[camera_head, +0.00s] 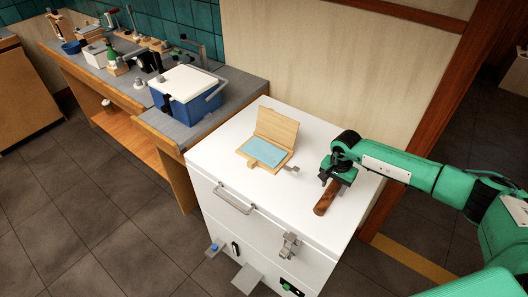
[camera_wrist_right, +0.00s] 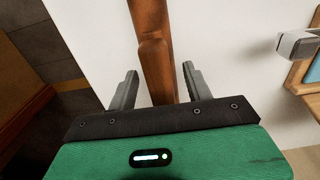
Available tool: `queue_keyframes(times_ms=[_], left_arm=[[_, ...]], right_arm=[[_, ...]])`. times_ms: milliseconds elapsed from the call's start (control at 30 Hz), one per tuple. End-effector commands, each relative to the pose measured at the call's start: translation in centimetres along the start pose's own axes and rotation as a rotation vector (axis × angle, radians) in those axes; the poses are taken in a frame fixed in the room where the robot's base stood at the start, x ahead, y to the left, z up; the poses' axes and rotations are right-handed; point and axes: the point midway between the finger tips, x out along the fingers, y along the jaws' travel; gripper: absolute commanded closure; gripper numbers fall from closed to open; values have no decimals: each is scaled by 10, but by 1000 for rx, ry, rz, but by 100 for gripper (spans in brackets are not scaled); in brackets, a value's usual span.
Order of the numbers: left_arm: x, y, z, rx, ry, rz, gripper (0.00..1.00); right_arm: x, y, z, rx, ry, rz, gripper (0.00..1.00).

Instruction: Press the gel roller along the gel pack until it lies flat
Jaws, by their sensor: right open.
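The gel pack (camera_head: 264,149) is a flat light-blue sheet in an open wooden case (camera_head: 278,127) on the white cabinet top; its edge also shows in the right wrist view (camera_wrist_right: 314,69). A brown wooden cylinder with a narrower end, seemingly the gel roller (camera_head: 324,202), lies on the cabinet top to the right of the case. My right gripper (camera_head: 334,180) is over the roller's far part. In the right wrist view, its open fingers (camera_wrist_right: 159,72) stand on either side of the roller (camera_wrist_right: 150,18), with visible gaps. My left gripper is not in view.
A grey metal piece (camera_head: 291,170) sticks out at the case's right side. The white cabinet top (camera_head: 226,155) is otherwise clear. A blue cooler with a white lid (camera_head: 187,82) stands on the grey bench at the left. A wall rises behind the cabinet.

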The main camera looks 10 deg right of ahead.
Motion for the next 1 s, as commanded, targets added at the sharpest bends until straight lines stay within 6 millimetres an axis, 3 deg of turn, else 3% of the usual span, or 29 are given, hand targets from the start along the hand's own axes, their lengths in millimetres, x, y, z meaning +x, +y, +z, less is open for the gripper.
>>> queue_keyframes(times_ms=[67, 333, 667, 1000], left_arm=[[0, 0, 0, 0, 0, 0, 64], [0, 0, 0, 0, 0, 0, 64], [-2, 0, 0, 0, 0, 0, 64], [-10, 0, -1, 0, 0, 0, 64]], right_arm=[[0, 0, 0, 0, 0, 0, 49], [0, 0, 0, 0, 0, 0, 100], [-5, 0, 0, 0, 0, -1, 100], [-28, -1, 0, -1, 0, -2, 100]])
